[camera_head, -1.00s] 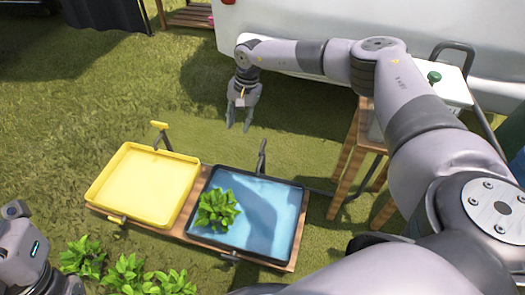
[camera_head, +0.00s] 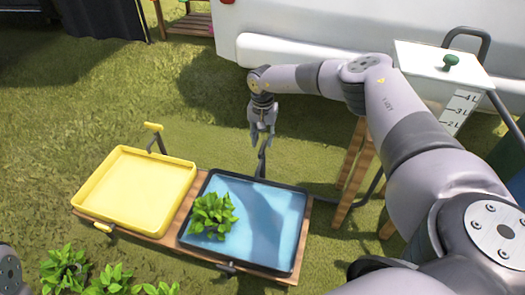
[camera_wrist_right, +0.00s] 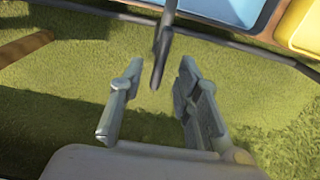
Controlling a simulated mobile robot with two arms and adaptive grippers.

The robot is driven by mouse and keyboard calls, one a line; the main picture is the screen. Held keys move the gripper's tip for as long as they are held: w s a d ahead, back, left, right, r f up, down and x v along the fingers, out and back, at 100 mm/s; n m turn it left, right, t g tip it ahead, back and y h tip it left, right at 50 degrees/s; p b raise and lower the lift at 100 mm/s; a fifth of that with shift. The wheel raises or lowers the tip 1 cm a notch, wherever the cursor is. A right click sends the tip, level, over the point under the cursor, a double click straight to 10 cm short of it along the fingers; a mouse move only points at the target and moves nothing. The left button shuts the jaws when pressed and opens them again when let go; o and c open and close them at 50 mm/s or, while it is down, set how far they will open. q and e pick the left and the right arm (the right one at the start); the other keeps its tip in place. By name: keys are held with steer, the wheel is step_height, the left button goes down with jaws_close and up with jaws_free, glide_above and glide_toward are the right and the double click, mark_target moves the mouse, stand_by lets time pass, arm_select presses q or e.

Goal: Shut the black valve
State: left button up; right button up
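The black valve (camera_head: 262,162) is a thin dark upright lever at the back edge of the black-rimmed blue tray (camera_head: 297,238). My right gripper (camera_head: 262,142) points down at the lever's top, with its fingers apart. In the right wrist view, the valve (camera_wrist_right: 164,42) reaches in from the top between the two open fingers (camera_wrist_right: 161,72). It shows no clear contact with either finger. My left gripper is out of view; only a bit of my left arm shows at the lower left corner.
A yellow tray (camera_head: 136,190) with a yellow handle (camera_head: 153,128) behind it stands to the left on the same wooden board (camera_head: 170,239). A leafy plant (camera_head: 211,215) sits in the blue tray. A white tank (camera_head: 440,75) stands right on a wooden stand.

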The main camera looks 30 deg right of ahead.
mark_target(263, 146)
steer(key=shift+f+b, duration=0.55)
steer(key=shift+f, duration=1)
steer(key=shift+c, duration=0.6)
jaws_close()
